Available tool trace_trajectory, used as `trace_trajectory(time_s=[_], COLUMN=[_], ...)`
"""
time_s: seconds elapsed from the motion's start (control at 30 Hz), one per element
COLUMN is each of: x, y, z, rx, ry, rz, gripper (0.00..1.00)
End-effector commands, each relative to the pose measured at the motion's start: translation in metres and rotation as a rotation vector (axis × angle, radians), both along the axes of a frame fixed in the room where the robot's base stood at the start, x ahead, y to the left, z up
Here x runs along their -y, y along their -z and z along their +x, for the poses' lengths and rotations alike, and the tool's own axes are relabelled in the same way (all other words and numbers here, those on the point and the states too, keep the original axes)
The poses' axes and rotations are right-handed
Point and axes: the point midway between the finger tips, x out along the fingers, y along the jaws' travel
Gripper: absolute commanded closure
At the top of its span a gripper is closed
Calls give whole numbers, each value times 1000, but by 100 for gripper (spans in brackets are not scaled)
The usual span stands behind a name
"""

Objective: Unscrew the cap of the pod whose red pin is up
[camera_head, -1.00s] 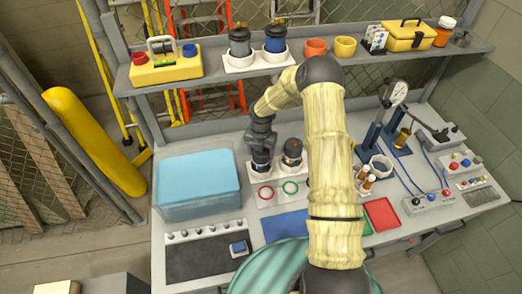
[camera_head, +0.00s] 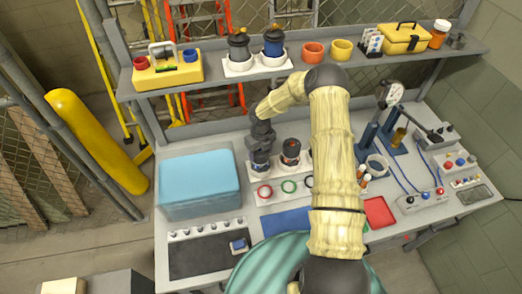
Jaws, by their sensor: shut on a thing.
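Two dark pods stand side by side in a pale holder on the bench. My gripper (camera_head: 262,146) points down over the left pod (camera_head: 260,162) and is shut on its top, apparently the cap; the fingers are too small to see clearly. The right pod (camera_head: 290,152) stands free, with a dark top and a reddish band or mark. I cannot make out which pod has a raised red pin. A further dark shape beside the right pod is partly hidden by my arm.
A blue bin (camera_head: 198,185) stands to the left. Two larger pods (camera_head: 274,44) stand on the shelf (camera_head: 215,82) above. A gauge stand (camera_head: 385,110) is at right. My forearm covers the bench middle.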

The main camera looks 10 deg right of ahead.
Motion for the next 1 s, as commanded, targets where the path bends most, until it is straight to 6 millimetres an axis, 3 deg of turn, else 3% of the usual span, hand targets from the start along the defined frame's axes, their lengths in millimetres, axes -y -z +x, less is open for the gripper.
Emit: trace_trajectory(time_s=[0.13, 0.17, 0.27, 0.3, 0.67, 0.87, 1.0], x=[-5, -5, -5, -4, -1, -1, 0], y=[0, 0, 0, 0, -3, -24, -49], z=[1, 1, 0, 0, 1, 1, 1], rx=[3, 3, 2, 2, 2, 3, 4], ry=[-2, -1, 0, 1, 6, 6, 6], rz=[10, 10, 8, 7, 4, 2, 3], gripper=[55, 32, 12, 10, 10, 10, 10])
